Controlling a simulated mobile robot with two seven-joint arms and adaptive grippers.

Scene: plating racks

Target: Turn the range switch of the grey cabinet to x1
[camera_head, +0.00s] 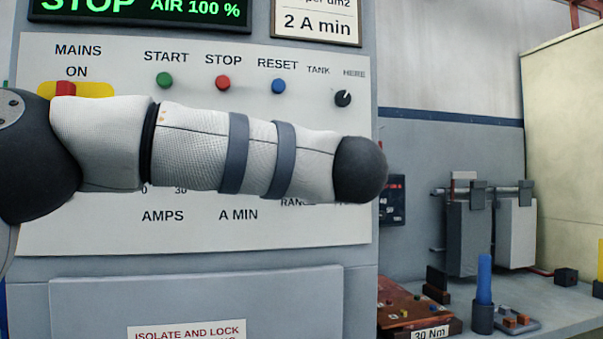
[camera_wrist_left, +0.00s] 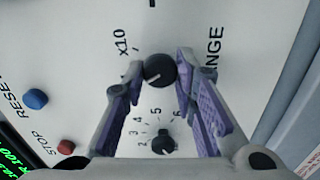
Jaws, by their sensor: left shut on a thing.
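The grey cabinet (camera_head: 210,266) fills the left half of the head view, with a white control panel (camera_head: 60,235) on its front. In the left wrist view the range switch (camera_wrist_left: 160,70) is a round black knob between an "x10" mark and a partly covered "RANGE" label. My left gripper (camera_wrist_left: 161,73) is shut on this knob, one finger on either side. A pale mark shows on the knob; I cannot tell exactly which position it points to. In the head view my left arm crosses the panel and hides the knob and gripper. My right gripper is not in view.
Another knob (camera_wrist_left: 164,146) with a numbered scale sits close by. The blue reset button (camera_head: 278,86), red stop button (camera_head: 223,83), green start button (camera_head: 165,80), tank knob (camera_head: 343,98) and red mains switch (camera_head: 66,89) are above my arm. A bench (camera_head: 560,312) stands right.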

